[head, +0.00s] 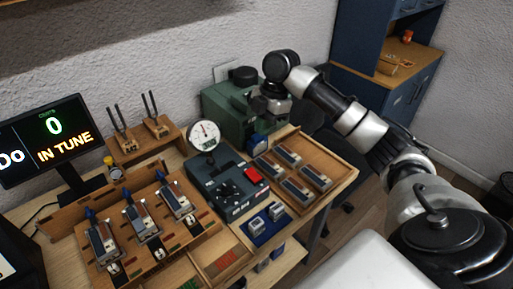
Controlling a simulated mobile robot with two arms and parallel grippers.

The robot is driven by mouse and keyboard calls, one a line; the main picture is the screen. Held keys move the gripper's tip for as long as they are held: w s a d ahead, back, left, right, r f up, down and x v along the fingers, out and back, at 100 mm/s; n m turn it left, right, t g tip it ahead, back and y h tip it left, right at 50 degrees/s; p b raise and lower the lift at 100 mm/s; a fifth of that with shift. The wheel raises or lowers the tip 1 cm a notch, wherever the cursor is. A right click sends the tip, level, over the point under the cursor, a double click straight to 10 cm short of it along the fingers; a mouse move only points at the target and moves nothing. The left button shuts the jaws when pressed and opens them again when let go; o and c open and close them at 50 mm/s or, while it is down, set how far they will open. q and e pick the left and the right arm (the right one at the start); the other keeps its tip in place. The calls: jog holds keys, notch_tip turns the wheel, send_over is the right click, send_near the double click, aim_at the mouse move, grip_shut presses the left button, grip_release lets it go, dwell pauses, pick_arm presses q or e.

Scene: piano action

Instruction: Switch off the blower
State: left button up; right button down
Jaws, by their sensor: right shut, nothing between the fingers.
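A green box-shaped machine (222,110) with a black cap on top stands against the wall at the back of the bench; it looks like the blower. Its right side is partly hidden by my right arm. My right gripper (262,113) is at the front right of this machine, shut and empty. I cannot tell whether it touches the machine. A small blue part (257,141) shows just below the gripper. No switch on the machine can be made out clearly. My left gripper is not in view.
A dark grey unit (222,192) with a round dial gauge (204,135) and a red button (252,176) stands in front. A wooden tray (333,177) with several metal-topped blocks lies right. Tuning forks (153,113), a display (47,140) and wooden racks fill the left.

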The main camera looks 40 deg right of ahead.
jog(key=p, duration=0.3)
send_near(254, 174)
jog(key=f, duration=0.1)
jog(key=w+a+f, duration=0.1)
jog(key=f, duration=0.1)
jog(key=a+f, duration=0.1)
jog(key=f, duration=0.1)
jog(key=shift+w+a+f, duration=0.1)
jog(key=shift+w, duration=0.1)
jog(key=shift+f, duration=0.65)
jog(key=shift+w+f, duration=0.15)
jog(key=shift+f, duration=0.2)
jog(key=shift+s+r+p, duration=0.15)
jog(key=shift+s+p, duration=0.25)
jog(key=shift+p, duration=0.1)
jog(key=shift+s, duration=0.4)
jog(key=shift+w+p, duration=0.1)
jog(key=shift+p, duration=0.2)
